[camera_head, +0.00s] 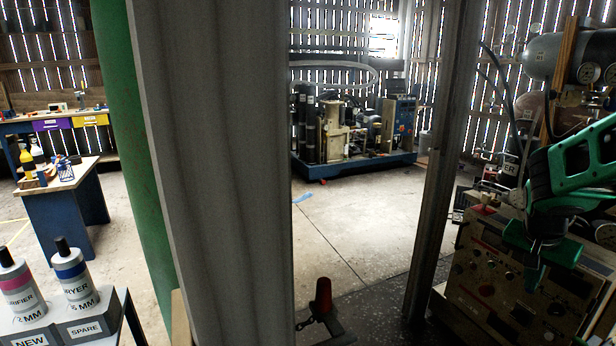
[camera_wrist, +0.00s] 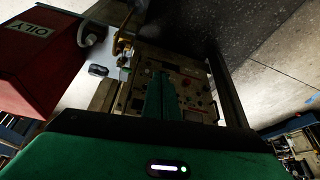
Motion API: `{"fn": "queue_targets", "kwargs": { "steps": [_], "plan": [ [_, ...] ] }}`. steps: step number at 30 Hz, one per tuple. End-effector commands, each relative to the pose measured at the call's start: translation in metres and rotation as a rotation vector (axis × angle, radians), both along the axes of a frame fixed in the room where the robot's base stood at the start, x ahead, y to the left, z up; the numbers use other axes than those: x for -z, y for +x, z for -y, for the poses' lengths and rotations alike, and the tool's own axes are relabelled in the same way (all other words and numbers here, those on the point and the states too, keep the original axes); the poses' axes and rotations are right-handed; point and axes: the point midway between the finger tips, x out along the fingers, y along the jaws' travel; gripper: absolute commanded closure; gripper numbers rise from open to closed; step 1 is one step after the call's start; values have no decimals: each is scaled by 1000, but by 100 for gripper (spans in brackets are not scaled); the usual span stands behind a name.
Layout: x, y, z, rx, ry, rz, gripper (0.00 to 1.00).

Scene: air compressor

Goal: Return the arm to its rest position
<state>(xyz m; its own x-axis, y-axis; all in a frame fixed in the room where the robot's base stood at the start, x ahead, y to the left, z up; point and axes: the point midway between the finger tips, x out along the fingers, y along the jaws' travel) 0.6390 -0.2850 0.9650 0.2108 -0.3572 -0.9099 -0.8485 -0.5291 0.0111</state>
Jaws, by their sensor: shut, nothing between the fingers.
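My green arm comes in from the right edge in the head view, bent in front of the instrument panel. My gripper (camera_head: 537,272) points down in front of the beige control panel (camera_head: 478,290). Its fingers are shut with nothing between them. In the wrist view the gripper (camera_wrist: 161,98) shows as green fingers together over the control panel (camera_wrist: 193,85), with knobs and gauges behind them. I cannot tell the exact gap between the fingertips and the panel.
A grey post (camera_head: 215,170) and a thinner post (camera_head: 440,150) stand before me. Tanks (camera_head: 565,58) are at upper right. A red box marked OILY (camera_wrist: 35,55) is near the wrist. Bottles (camera_head: 72,275) stand at left. Open floor (camera_head: 350,225) leads to a compressor skid (camera_head: 350,165).

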Motion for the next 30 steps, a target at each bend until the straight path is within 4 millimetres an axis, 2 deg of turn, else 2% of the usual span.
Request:
{"fn": "queue_targets", "kwargs": {
  "steps": [1,3,9,12,15,18,21,30],
  "plan": [
    [-6,-21,-8,-28,18,-28,100],
    [-9,-52,-21,-76,52,-77,100],
    [-12,-135,-61,-234,168,-198,100],
    [-12,-170,-82,-315,228,-243,100],
    [-10,-197,-97,-381,275,-273,100],
    [-10,-213,-107,-424,307,-290,100],
    [-9,-221,-112,-447,322,-300,100],
    [-9,-222,-113,-450,325,-302,100]
  ]
}}
